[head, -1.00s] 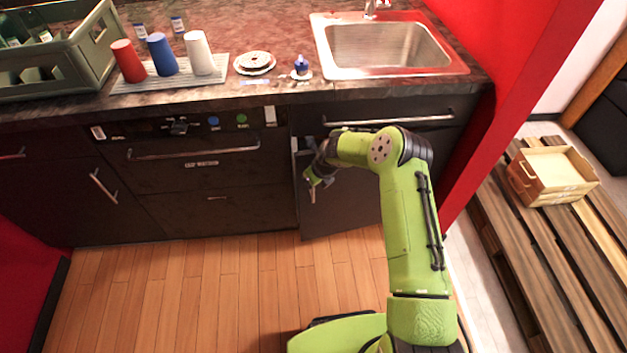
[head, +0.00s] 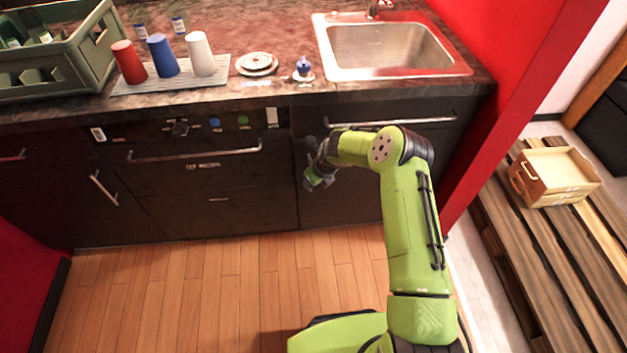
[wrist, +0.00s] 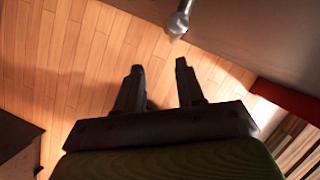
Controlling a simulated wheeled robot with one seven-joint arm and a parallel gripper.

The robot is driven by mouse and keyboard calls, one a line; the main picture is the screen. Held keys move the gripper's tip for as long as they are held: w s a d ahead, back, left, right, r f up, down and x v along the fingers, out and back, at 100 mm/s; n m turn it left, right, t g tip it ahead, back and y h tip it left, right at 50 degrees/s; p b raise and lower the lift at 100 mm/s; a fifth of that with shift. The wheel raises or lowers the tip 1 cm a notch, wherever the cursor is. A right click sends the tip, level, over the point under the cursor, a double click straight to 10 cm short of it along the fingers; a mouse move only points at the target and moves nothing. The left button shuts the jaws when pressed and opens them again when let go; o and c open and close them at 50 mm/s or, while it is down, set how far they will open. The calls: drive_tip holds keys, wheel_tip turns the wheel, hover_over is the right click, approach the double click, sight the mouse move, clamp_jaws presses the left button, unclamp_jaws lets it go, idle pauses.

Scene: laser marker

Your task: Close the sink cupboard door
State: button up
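The sink cupboard door (head: 345,195) is a dark panel below the sink (head: 388,50). In the head view it now looks about flush with the cabinet fronts; my arm covers part of it, so a small gap cannot be ruled out. My gripper (head: 318,180) is at the door's left edge. In the wrist view my gripper (wrist: 158,72) has its two fingers apart with nothing between them. A metal handle (wrist: 178,24) shows beyond the fingertips, apart from them, beside the grey door face (wrist: 235,40).
The wooden floor (head: 200,290) in front is clear. A red wall (head: 500,120) and a pallet (head: 550,260) with a wooden box (head: 553,178) are at right.

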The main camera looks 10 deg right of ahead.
drive_tip(key=shift+r, duration=0.1)
drive_tip(key=p+v, duration=0.4)
drive_tip(key=v, duration=1.1)
drive_tip(key=shift+s+r+p, duration=0.25)
drive_tip(key=shift+p, duration=0.1)
drive_tip(key=shift+d, duration=0.1)
